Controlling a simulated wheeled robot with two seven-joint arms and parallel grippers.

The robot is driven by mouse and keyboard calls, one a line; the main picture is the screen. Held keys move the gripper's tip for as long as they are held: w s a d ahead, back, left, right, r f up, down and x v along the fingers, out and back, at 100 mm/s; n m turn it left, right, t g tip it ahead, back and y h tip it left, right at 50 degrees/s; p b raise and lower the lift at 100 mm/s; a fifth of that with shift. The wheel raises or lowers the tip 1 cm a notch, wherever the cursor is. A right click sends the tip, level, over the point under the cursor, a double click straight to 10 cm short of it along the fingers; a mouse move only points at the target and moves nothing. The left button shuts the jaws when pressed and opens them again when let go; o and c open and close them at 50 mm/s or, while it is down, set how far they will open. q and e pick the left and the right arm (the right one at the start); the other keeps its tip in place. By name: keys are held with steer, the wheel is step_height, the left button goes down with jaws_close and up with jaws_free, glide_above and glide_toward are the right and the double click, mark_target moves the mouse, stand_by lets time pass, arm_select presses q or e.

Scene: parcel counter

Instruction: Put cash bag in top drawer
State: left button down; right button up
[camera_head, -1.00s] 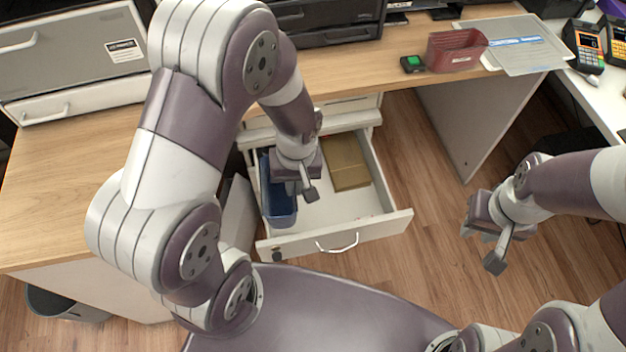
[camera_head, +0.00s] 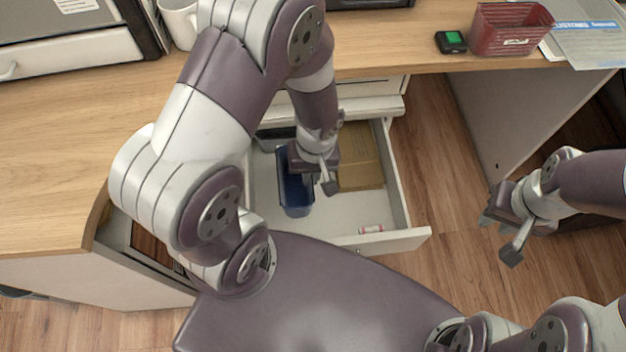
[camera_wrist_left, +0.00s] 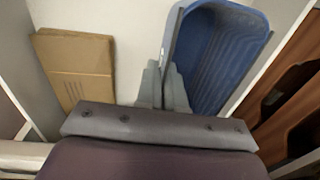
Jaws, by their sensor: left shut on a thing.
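My left gripper (camera_head: 318,182) is over the pulled-out drawer (camera_head: 410,237). In the left wrist view its fingers (camera_wrist_left: 165,92) are shut on the near side wall of a blue open bin (camera_wrist_left: 222,58). The blue bin (camera_head: 295,192) also shows in the head view, within the drawer's outline; I cannot tell whether it rests on the drawer floor. My right gripper (camera_head: 505,232) is open and empty over the floor, right of the drawer. I cannot make out a cash bag in any view.
The desk (camera_head: 60,160) holds a red bin (camera_head: 508,30) and a mug (camera_head: 179,22).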

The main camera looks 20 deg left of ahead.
arm_select(q)
steer(key=shift+f+b, duration=1.15)
steer(key=shift+f, duration=1.45)
steer(key=c, duration=1.3)
jaws_free()
steer(key=shift+o, duration=0.2)
step_height(320, 180, up, 12)
steer(key=p, duration=0.6)
step_height(320, 180, up, 8)
steer(key=m+t, duration=0.2)
steer(key=m, duration=0.5)
glide_above(310, 186)
steer(key=w+a, duration=0.1)
steer(key=a, duration=0.1)
steer(key=shift+w+r+h, duration=0.1)
steer(key=shift+w+h, duration=0.15)
steer(key=shift+h, duration=0.15)
